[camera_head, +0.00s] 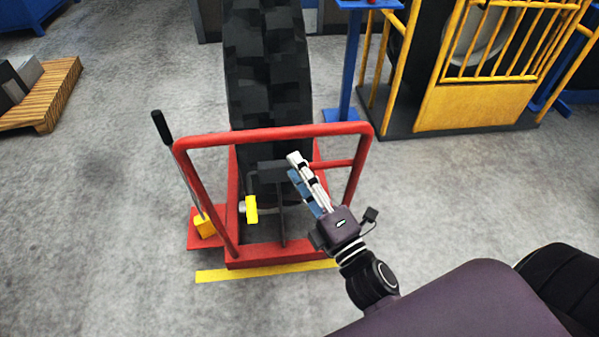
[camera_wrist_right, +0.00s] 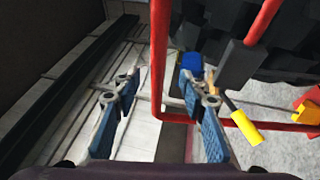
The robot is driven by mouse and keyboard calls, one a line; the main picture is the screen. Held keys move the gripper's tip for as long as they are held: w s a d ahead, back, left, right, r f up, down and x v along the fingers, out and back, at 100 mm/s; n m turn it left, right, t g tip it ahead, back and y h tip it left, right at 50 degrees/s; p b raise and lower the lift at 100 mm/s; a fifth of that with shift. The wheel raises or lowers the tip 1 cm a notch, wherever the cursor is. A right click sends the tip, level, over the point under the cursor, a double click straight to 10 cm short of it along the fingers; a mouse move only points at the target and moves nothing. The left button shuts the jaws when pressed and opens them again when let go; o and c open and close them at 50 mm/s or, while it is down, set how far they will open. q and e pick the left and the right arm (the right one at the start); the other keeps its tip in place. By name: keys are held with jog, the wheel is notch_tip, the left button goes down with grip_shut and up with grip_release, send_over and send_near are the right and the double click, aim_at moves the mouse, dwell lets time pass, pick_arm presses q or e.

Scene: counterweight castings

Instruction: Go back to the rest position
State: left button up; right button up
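My right gripper (camera_head: 296,168) is in front of the red frame (camera_head: 270,132) of a wheel dolly, over its right half in the head view. In the right wrist view my right gripper (camera_wrist_right: 160,90) has its two blue-padded fingers spread apart with nothing held. A red upright bar (camera_wrist_right: 159,50) shows between and beyond the fingers; whether it touches them I cannot tell. My left gripper is not in view.
A large black tyre (camera_head: 265,70) stands in the dolly. A yellow pedal (camera_head: 251,209) and a black-gripped lever (camera_head: 162,127) are on it. A yellow cage (camera_head: 480,107) stands right, a wooden pallet (camera_head: 62,85) left. Grey floor is clear at left.

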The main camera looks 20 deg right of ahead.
jog(key=shift+s, duration=0.25)
dwell(0.3)
jog(key=s+f+m+g, duration=0.3)
jog(key=f, duration=1)
jog(key=s+a+f+m+g+h, duration=0.1)
jog(key=s+f+m+g, duration=0.15)
jog(key=f, duration=1.05)
jog(key=s+f+m+g, duration=0.2)
jog(key=f+m+g, duration=0.2)
jog(key=f, duration=1)
jog(key=s+d+f+m+g, duration=0.2)
jog(key=s+f+m+g, duration=0.2)
jog(key=s+f, duration=0.95)
jog(key=s+d+f+m+g, duration=0.2)
jog(key=s+f, duration=0.2)
jog(key=s, duration=0.5)
jog(key=s+d+f+m+g+h, duration=0.1)
jog(key=s+d+f+m+g, duration=0.1)
jog(key=s, duration=0.7)
notch_tip(320, 180, down, 2)
jog(key=shift+f+g, duration=0.15)
jog(key=shift+g, duration=0.5)
jog(key=shift+w, duration=0.1)
jog(key=shift+c, duration=0.6)
